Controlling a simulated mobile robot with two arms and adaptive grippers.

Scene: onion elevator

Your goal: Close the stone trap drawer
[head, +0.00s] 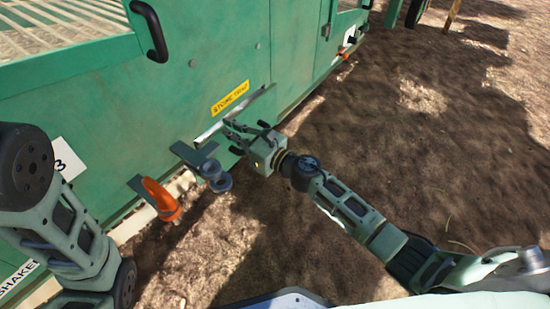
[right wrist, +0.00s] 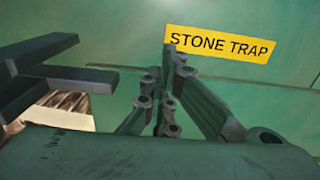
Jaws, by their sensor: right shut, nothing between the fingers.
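The yellow STONE TRAP label (head: 230,97) is on the green side of the machine. Just below it runs a pale metal edge (head: 208,133), which appears to belong to the stone trap drawer; my right gripper hides part of it. My right gripper (head: 229,127) is shut and empty, its fingertips close to this edge. In the right wrist view the shut fingers (right wrist: 165,85) point at the green panel just below the label (right wrist: 218,44). I cannot tell whether they touch it, or how far the drawer stands out. My left gripper is out of view.
A black handle (head: 150,30) is higher up on the machine. Bare soil (head: 400,130) lies open to the right.

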